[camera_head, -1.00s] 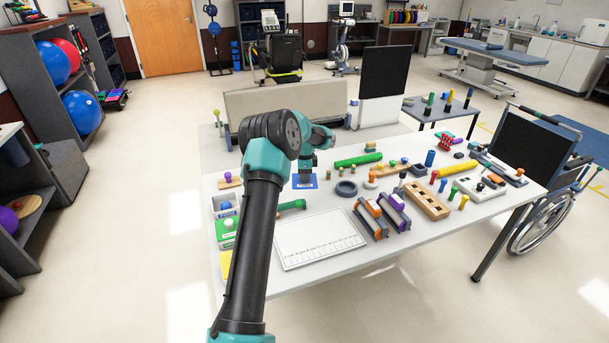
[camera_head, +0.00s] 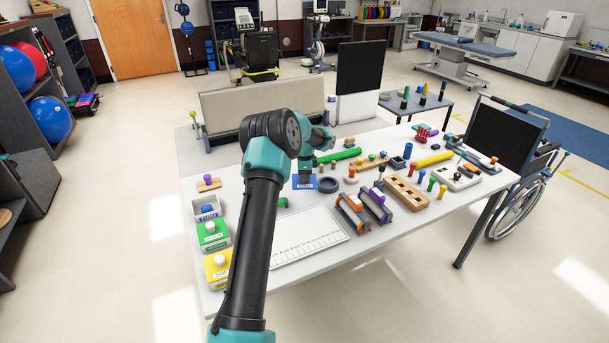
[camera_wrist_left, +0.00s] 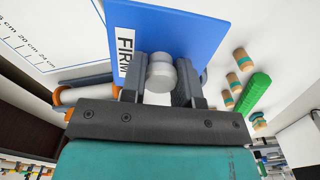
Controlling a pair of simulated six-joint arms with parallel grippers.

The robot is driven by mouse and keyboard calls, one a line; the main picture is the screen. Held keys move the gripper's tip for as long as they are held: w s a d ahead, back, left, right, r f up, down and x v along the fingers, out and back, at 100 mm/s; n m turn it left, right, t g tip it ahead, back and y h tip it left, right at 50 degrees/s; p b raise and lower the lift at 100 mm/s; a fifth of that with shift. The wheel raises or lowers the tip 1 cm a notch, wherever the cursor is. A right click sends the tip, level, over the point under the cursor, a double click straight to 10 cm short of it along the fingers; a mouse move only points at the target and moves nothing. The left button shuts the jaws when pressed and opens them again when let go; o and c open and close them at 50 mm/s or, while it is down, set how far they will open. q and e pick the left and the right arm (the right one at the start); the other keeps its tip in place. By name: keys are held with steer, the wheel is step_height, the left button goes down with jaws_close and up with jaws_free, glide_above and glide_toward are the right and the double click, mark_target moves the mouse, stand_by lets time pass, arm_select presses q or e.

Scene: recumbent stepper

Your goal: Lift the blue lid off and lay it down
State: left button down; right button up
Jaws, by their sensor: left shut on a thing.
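The blue lid (camera_head: 303,182) is a flat square with a white label, partly hidden by my left gripper in the head view. In the left wrist view the lid (camera_wrist_left: 190,35) shows a pale round knob (camera_wrist_left: 162,75) between the two fingers. My left gripper (camera_head: 306,172) is shut on this knob, left of the dark ring. I cannot tell how far the lid is above the table. An open box (camera_head: 206,217) with a blue-labelled front and something blue inside stands at the table's left edge. My right gripper is not in view.
Green-lidded (camera_head: 212,238) and yellow-lidded (camera_head: 218,267) boxes stand in front of the open box. A white ruled board (camera_head: 308,236) lies in front of the lid. A dark ring (camera_head: 328,185), a green roll (camera_head: 340,155) and several therapy pieces crowd the table to the right.

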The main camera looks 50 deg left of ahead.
arm_select(q)
glide_above(305, 198)
steer(key=shift+s+f, duration=0.1)
steer(key=shift+f, duration=2.9)
steer(key=shift+f, duration=0.95)
steer(key=c, duration=0.8)
jaws_free()
step_height(305, 198, up, 17)
steer(key=shift+r, duration=0.2)
